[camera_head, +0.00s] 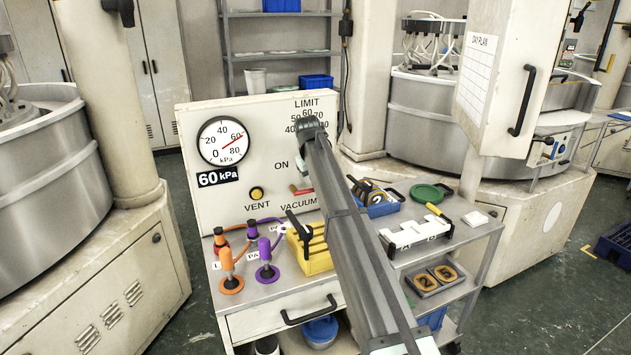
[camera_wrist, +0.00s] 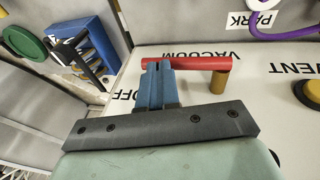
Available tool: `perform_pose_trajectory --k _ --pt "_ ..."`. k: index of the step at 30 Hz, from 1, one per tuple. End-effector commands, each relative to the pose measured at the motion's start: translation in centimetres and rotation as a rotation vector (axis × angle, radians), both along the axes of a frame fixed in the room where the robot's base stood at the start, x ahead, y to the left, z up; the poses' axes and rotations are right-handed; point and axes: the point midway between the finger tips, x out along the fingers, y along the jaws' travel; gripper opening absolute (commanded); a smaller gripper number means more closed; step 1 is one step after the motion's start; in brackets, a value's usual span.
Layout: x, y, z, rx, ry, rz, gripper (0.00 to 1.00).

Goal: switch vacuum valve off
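The vacuum valve has a red bar handle (camera_wrist: 190,63) on a brass-coloured stub (camera_wrist: 218,82). In the wrist view the bar lies nearly level, its free end towards the side with the OFF label (camera_wrist: 122,95). In the head view the handle (camera_head: 301,191) shows beside my arm, on the pale panel (camera_head: 205,190) above the word VACUUM and below ON. My gripper (camera_wrist: 158,66) has its blue fingers close together at the bar near its free end. The bar passes beyond the fingertips; contact cannot be told. My arm hides the OFF side in the head view.
A gauge (camera_head: 222,141) and a yellow vent button (camera_head: 256,193) are on the panel. Orange (camera_head: 229,272) and purple (camera_head: 265,258) plugs with hoses and a yellow block (camera_head: 318,262) stand on the cart below. A blue bin (camera_head: 382,208) is right of my arm.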

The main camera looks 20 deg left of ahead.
Motion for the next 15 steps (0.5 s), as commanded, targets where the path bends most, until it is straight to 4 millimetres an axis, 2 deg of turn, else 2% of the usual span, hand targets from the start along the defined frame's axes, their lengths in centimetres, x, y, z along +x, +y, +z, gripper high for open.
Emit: perform_pose_trajectory --k 15 --pt "-0.04 -0.26 -0.11 -0.007 0.003 -0.003 0.0"
